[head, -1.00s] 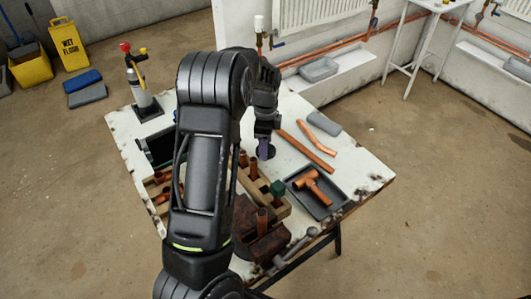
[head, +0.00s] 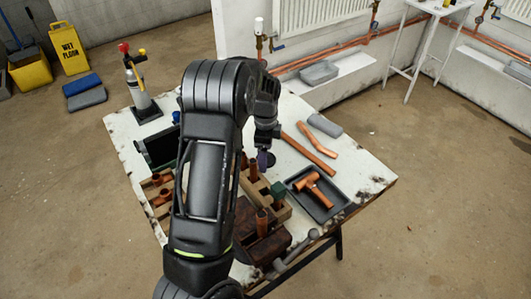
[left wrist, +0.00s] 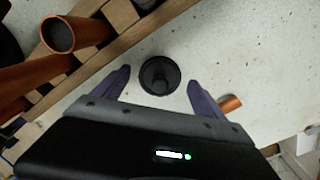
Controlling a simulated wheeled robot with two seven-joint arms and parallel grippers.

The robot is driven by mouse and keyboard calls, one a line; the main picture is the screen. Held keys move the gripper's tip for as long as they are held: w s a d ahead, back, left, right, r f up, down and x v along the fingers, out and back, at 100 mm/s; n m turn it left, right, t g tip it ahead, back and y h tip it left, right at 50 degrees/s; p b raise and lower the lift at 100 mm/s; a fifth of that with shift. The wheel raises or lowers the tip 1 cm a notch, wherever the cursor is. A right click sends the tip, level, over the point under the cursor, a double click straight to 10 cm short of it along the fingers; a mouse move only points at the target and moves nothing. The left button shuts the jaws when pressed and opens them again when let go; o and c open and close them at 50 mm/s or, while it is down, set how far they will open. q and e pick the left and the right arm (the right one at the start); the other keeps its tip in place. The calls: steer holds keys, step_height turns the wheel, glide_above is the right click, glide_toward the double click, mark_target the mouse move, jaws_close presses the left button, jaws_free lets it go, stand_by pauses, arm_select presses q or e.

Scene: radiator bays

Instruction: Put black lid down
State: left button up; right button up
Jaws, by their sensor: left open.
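The black lid (left wrist: 160,75) is round with a raised knob in its middle. In the left wrist view it appears to lie flat, knob up, on the pale worn tabletop (left wrist: 245,55). My left gripper (left wrist: 159,80) is open, its two purple fingers on either side of the lid with a visible gap to each. In the head view my left gripper (head: 265,158) is over the middle of the table, beside the wooden rack; the lid is hard to tell apart from the fingers there. My right gripper is not in view.
The wooden rack (left wrist: 140,35) with copper fittings stands close to the gripper. A dark tray (head: 322,206) with a copper tee (head: 314,188), loose copper pipes (head: 310,148) and a grey block (head: 325,125) lie to the right. A torch bottle (head: 139,92) stands at the back left.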

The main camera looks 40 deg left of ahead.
arm_select(q)
steer(key=shift+r, duration=0.1)
step_height(320, 180, up, 12)
steer(key=p, duration=0.7)
steer(key=shift+p, duration=0.35)
stand_by(0.3)
